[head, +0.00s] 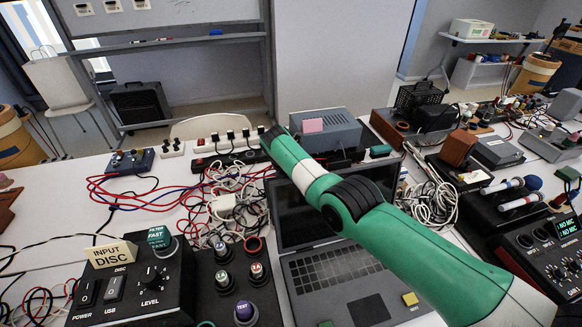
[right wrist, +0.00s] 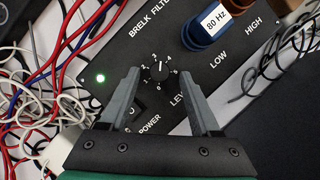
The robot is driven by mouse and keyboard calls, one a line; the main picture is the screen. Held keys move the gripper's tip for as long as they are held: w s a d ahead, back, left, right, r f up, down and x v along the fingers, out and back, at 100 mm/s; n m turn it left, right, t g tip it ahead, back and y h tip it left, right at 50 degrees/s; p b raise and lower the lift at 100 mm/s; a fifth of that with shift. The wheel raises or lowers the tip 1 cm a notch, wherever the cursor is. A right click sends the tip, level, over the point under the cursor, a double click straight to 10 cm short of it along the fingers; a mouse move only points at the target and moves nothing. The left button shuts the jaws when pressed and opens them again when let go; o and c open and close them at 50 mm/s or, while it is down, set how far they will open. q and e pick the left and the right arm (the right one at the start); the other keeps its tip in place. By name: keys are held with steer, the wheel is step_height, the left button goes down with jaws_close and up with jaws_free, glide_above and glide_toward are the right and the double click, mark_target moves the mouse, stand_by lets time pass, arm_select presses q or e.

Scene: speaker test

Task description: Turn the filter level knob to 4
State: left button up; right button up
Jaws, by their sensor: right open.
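The filter's level knob (right wrist: 157,71) is a small black dial on the dark "BRELK FILTER" panel (right wrist: 117,52) in the right wrist view. Numbers ring it; its white pointer is roughly upward, but the exact setting is too small to read. My right gripper (right wrist: 159,73) is open, with one grey finger on each side of the knob in the picture. A gap shows on both sides; how near the tips are to the panel is unclear. In the head view my green right arm reaches from the lower right; its gripper and the filter knob cannot be made out. My left gripper is not in view.
The panel has a lit green lamp (right wrist: 100,78) and a blue "80 Hz" knob (right wrist: 205,29). Red, blue and white cables crowd its left side. In the head view are a laptop (head: 335,275), an "INPUT DISC" box (head: 130,290) with its own level knob, and tangled cables (head: 228,195).

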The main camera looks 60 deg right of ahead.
arm_select(q)
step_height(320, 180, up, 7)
steer(key=p, duration=0.5)
arm_select(e)
steer(key=v, duration=1)
steer(key=shift+d, duration=0.1)
